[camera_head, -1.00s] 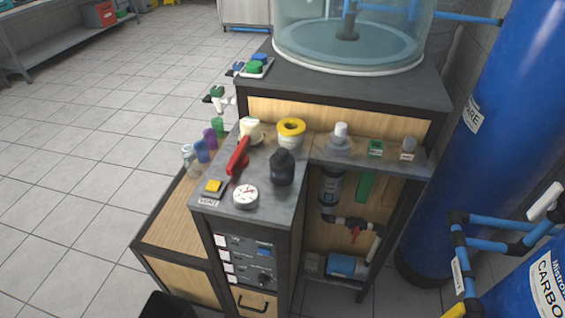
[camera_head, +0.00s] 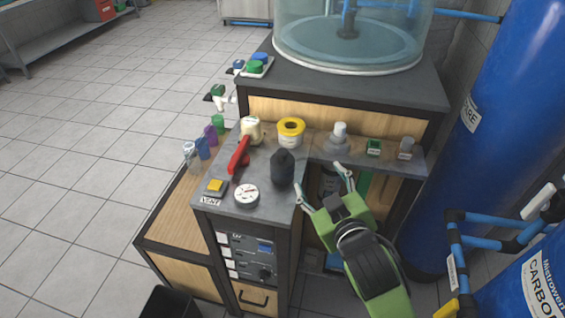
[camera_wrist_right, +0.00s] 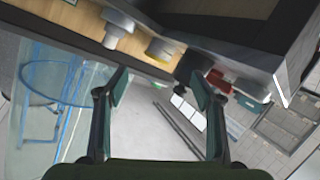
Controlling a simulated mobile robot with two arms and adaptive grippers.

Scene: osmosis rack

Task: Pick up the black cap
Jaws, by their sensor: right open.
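A black bottle-shaped object (camera_head: 282,172) with a narrower black top (camera_head: 284,155) stands upright on the grey worktop (camera_head: 215,192) in the head view. I cannot tell whether its top is a separate cap. A dark object, probably the same one, shows in the right wrist view (camera_wrist_right: 190,65), beyond the right fingertip. My right gripper (camera_head: 320,180) is open and empty, just right of the black object and apart from it, near the worktop's inner edge. It also shows open in the right wrist view (camera_wrist_right: 158,88). My left gripper is not in view.
A red-handled tool (camera_head: 239,156), a pressure gauge (camera_head: 246,195) and a yellow-topped roll (camera_head: 291,130) crowd around the black object. A grey-white bottle (camera_head: 339,140) stands on the back shelf. A blue tank (camera_head: 505,120) rises at the right.

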